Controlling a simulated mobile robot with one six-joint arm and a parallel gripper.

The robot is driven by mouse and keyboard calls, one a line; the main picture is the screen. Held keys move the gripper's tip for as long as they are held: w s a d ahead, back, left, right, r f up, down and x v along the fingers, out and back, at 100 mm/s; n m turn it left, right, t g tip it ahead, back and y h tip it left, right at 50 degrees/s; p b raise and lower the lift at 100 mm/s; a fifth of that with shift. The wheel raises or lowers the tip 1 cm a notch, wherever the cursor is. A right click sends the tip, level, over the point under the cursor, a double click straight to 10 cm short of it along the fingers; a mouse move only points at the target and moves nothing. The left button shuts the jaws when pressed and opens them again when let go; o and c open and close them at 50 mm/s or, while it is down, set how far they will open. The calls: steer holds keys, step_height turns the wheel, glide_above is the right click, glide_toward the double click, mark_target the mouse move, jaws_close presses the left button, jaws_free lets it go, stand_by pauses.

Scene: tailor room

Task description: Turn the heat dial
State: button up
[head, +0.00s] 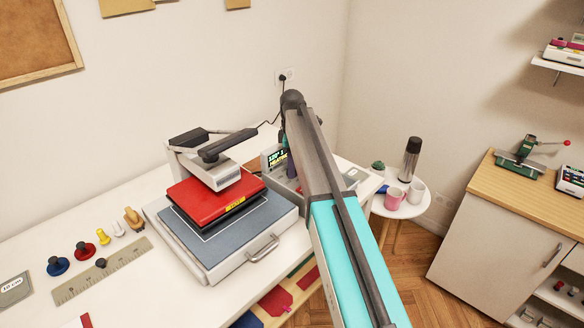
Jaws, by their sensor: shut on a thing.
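The heat press (232,195) stands on the white table, with a red upper plate raised above a grey-blue bed. Its control box (273,158) stands behind it to the right, with a small lit display of green and yellow text reading about 120. My arm reaches over from the lower right, and my gripper (291,168) is down at the box's front, just right of the display. It is shut on the heat dial, but my arm hides most of the fingers and the dial itself.
Several small coloured stamps and a ruler (103,270) lie on the table at left. A round side table (412,209) at right holds a pink mug, a white mug and a flask. A wooden-topped cabinet (510,215) stands far right.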

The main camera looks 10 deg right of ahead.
steer(key=shift+m, duration=0.7)
steer(key=shift+w, duration=0.1)
steer(key=o, duration=1)
steer(key=shift+o, duration=0.2)
steer(key=shift+r, duration=0.15)
step_height(320, 180, up, 14)
steer(key=b, duration=0.3)
steer(key=shift+f, duration=0.2)
